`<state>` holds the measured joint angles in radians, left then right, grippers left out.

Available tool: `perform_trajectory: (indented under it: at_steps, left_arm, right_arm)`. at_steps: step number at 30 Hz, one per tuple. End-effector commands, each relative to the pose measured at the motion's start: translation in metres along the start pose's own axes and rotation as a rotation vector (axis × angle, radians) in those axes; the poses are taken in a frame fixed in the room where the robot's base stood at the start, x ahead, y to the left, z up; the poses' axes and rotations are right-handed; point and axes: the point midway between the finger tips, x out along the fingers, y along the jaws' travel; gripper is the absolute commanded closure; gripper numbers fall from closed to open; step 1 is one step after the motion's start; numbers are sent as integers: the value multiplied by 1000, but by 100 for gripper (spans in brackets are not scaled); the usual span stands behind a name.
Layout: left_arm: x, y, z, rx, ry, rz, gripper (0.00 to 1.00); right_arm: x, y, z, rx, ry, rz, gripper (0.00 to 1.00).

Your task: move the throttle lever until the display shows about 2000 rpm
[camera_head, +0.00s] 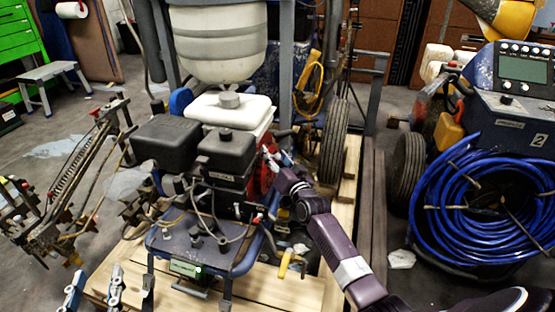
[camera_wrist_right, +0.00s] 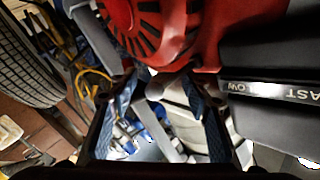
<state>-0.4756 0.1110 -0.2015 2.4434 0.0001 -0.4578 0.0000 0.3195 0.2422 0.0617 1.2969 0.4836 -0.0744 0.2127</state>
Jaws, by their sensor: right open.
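The line striper's engine (camera_head: 225,155) stands mid-view in the head view, with black covers and a red part at its right. A small lit display (camera_head: 187,268) sits low on the front panel; its reading is too small to make out. My right gripper (camera_head: 272,158) is at the engine's right side. In the right wrist view its fingers (camera_wrist_right: 160,88) are open, just below the red housing. A grey rounded piece (camera_wrist_right: 155,92), perhaps the throttle lever's end, shows between the fingertips; I cannot tell if they touch it. My left gripper (camera_head: 95,290) is open and empty at the lower left.
A black cover with a SLOW/FAST label (camera_wrist_right: 275,92) is close on the right in the wrist view. A tyre (camera_head: 333,142) stands right of my right gripper. Another machine with a coiled blue hose (camera_head: 480,200) is at the right. The striper stands on a wooden pallet (camera_head: 255,298).

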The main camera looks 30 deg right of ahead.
Motion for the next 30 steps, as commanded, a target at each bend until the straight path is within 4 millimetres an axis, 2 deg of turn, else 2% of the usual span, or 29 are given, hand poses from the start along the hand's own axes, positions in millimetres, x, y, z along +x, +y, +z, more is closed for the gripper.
perform_trajectory:
  at_steps: [5,18,24,30]
  left_arm:
    - [0,0,0,0,0,0,60]
    - [0,0,0,0,0,0,60]
    - [0,0,0,0,0,0,60]
    - [0,0,0,0,1,0,60]
  right_arm:
    - [-17,1,2,0,-2,1,56]
    - [-98,-1,2,-1,-2,-1,56]
    - [-116,-2,2,0,-2,-2,56]
    - [-119,-2,1,0,-1,-2,56]
